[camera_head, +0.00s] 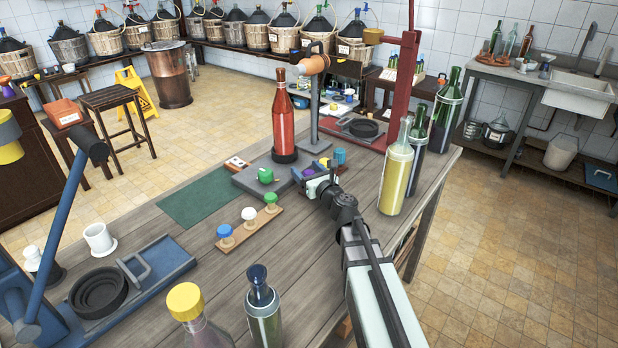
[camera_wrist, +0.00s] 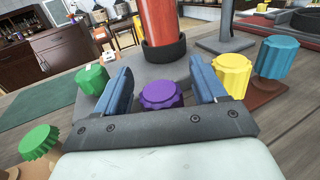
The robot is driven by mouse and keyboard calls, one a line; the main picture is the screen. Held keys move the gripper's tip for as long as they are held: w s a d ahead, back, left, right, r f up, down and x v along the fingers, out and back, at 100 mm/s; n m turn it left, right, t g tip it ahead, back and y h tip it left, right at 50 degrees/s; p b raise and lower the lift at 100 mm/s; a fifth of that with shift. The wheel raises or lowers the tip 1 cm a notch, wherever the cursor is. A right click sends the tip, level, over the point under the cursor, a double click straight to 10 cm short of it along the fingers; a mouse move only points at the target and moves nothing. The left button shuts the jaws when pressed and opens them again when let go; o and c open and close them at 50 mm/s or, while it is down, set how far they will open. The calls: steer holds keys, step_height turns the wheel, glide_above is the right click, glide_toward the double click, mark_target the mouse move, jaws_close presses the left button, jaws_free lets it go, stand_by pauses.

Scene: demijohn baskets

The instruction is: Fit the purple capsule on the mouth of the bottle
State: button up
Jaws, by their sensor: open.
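The purple capsule (camera_head: 308,171) sits low near the middle of the bench. In the wrist view the purple capsule (camera_wrist: 163,96), with a ribbed side and flat top, shows between my two blue fingers. My gripper (camera_wrist: 163,78) is open, with a finger on each side of it; I see no clear contact. The head view shows my gripper (camera_head: 314,180) right beside the capsule. The red bottle (camera_head: 283,118) stands upright in a black ring on a grey base, just beyond. In the wrist view only the bottle's lower part (camera_wrist: 160,22) shows. Its mouth is too small to make out.
A yellow capsule (camera_wrist: 232,75) and a blue one (camera_wrist: 277,57) stand close on the right of my fingers. A green capsule (camera_wrist: 92,79) is close on the left. A grey post (camera_head: 315,105) stands beside the red bottle. A yellow-filled bottle (camera_head: 397,175) stands near my arm.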

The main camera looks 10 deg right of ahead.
steer(key=shift+w, duration=0.1)
steer(key=c, duration=1)
steer(key=shift+c, duration=0.2)
step_height(320, 180, up, 11)
step_height(320, 180, up, 23)
steer(key=y, duration=0.1)
glide_above(307, 170)
steer(key=w, duration=1.2)
steer(key=w+a+r+n+g+y, duration=0.5)
steer(key=a+r+n+y, duration=0.1)
steer(key=a, duration=0.1)
steer(key=shift+a+g+y, duration=0.15)
steer(key=shift+g+y, duration=0.15)
steer(key=shift+g, duration=0.1)
